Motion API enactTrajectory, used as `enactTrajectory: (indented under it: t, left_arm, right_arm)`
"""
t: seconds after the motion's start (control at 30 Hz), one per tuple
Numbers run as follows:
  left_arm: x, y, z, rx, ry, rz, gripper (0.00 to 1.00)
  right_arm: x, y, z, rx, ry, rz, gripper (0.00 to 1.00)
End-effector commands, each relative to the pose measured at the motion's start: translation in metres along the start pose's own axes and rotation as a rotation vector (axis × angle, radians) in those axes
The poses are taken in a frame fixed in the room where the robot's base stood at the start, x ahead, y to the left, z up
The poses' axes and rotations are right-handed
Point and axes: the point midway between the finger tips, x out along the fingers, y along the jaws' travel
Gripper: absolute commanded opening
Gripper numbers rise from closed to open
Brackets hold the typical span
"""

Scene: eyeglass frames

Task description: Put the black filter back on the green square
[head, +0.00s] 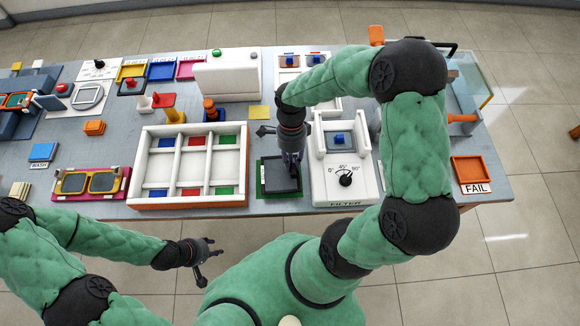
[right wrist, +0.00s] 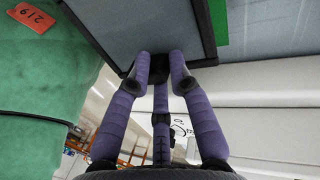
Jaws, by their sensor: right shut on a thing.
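The black filter (head: 279,178) is a dark square plate over the green square (head: 261,190), whose green edge shows around it at the table's front. My right gripper (head: 292,158) points down at the filter and is shut on its edge. In the right wrist view the fingers (right wrist: 158,68) close on the dark plate (right wrist: 150,25), with a strip of green (right wrist: 219,22) beside it. I cannot tell whether the filter touches the green square. My left gripper (head: 208,252) is open and empty, off the table's front edge.
A white filter station (head: 340,190) with a dial stands close at the right. A white compartment box (head: 190,198) with coloured cells stands close at the left. A yellow square (head: 259,112) lies behind. An orange fail tray (head: 470,169) is at the far right.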

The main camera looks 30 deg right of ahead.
Motion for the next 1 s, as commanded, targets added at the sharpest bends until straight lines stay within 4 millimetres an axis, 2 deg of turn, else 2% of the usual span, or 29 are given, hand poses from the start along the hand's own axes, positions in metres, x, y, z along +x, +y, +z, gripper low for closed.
enactTrajectory:
  t: [0.17, 0.37, 0.77, 0.8, 0.87, 1.0]
  left_arm:
    - [0.005, -0.002, 0.000, 0.000, 0.000, 0.000, 0.40]
    - [0.013, -0.005, -0.001, 0.000, 0.000, 0.000, 0.40]
    - [0.015, -0.005, -0.001, 0.000, 0.000, 0.000, 0.40]
    - [0.015, -0.005, -0.001, 0.000, 0.000, 0.000, 0.40]
    - [0.014, -0.005, -0.001, 0.000, 0.000, 0.000, 0.40]
    - [0.014, -0.005, -0.001, 0.000, 0.000, 0.000, 0.40]
  right_arm:
    - [0.010, -0.010, 0.005, -0.001, 0.000, 0.001, 0.00]
    - [0.036, -0.018, 0.003, -0.001, 0.000, 0.001, 0.00]
    - [0.040, -0.019, 0.003, -0.001, 0.000, 0.000, 0.00]
    - [0.040, -0.019, 0.003, -0.001, 0.000, 0.000, 0.27]
    - [0.040, -0.019, 0.003, -0.001, 0.000, 0.000, 0.44]
    - [0.040, -0.019, 0.003, -0.001, 0.000, 0.000, 0.45]
